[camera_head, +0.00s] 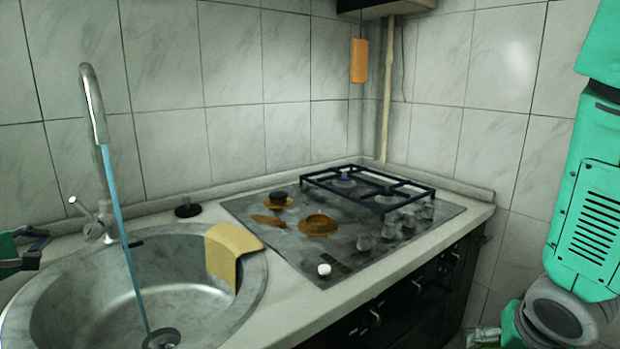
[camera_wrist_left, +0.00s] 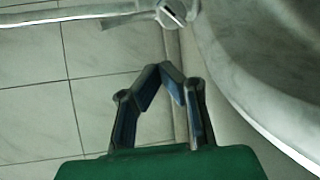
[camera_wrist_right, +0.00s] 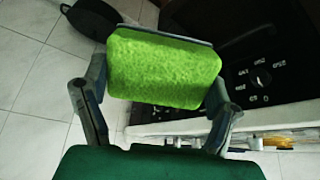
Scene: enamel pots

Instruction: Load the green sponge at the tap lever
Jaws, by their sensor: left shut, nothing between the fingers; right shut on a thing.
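The tap (camera_head: 92,110) stands at the back of the sink, with a blue water stream below its spout. Its small lever (camera_head: 80,207) sticks out to the left at the base. My left gripper (camera_head: 38,244) is at the left edge of the head view, left of the lever and apart from it. In the left wrist view the left gripper (camera_wrist_left: 168,70) has its fingertips together with nothing between them, below part of the tap (camera_wrist_left: 172,14). The green sponge (camera_wrist_right: 163,70) is between the fingers of my right gripper (camera_wrist_right: 155,85), low beside the stove front.
The round metal sink (camera_head: 75,285) has a yellow cloth (camera_head: 232,250) over its right rim. The stove (camera_head: 340,222) carries a dark grate (camera_head: 367,187) and a white knob-like piece (camera_head: 324,269). A dark pan (camera_wrist_right: 95,18) is on the tiled floor. An orange sponge (camera_head: 359,61) hangs at the back.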

